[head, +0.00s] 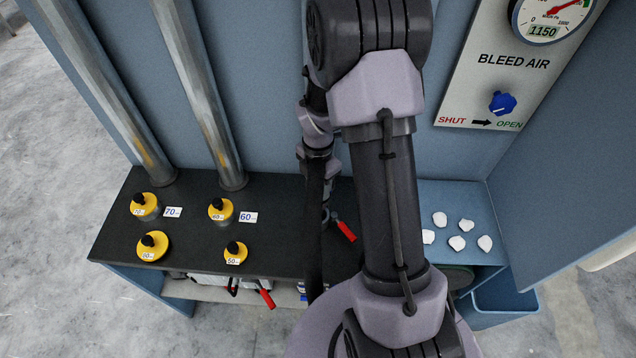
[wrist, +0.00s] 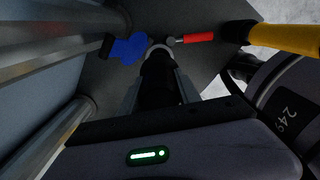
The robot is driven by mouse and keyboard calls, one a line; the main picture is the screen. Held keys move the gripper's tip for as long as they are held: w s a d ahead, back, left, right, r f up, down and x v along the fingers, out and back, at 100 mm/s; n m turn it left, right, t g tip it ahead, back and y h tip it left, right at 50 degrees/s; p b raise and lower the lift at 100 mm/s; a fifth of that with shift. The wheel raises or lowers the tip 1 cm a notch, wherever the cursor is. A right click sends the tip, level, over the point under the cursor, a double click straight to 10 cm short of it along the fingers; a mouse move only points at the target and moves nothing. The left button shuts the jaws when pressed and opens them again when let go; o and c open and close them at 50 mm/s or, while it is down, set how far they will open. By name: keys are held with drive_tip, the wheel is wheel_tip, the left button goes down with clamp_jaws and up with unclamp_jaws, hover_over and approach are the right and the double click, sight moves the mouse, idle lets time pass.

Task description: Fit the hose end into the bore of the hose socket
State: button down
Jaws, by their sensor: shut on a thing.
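In the wrist view my gripper (wrist: 160,88) is shut on a black cylindrical piece, which I take to be the hose end (wrist: 158,74). Its far tip points at a pale grey ring (wrist: 161,46), which looks like the rim of the hose socket. The tip overlaps the ring's near side, so I cannot tell whether it is inside the bore, touching, or short of it. A blue handle-like part (wrist: 128,48) is left of the ring and a red handle (wrist: 198,38) right of it. In the head view my arm hides the gripper and hose end.
A dark bench top (head: 185,243) carries several yellow-topped pieces with black knobs (head: 221,208). Metal pipes (head: 205,95) rise behind them. The red handle (head: 345,230) shows beside my arm. White pieces (head: 457,243) lie on a blue shelf, below a BLEED AIR panel (head: 475,85).

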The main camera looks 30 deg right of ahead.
drive_tip(key=shift+f+b, duration=1.25)
drive_tip(key=shift+f, duration=0.85)
drive_tip(key=shift+f+b, duration=2.2)
drive_tip(key=shift+f, duration=0.8)
drive_tip(key=c, duration=0.8)
unclamp_jaws()
drive_tip(key=shift+o, duration=0.2)
drive_tip(key=p, duration=0.4)
approach(318, 194)
drive_tip(key=shift+w+d+f, duration=0.25)
drive_tip(key=shift+w+f, duration=0.25)
drive_tip(key=shift+w+d+f, duration=0.25)
drive_tip(key=shift+w+f, duration=0.25)
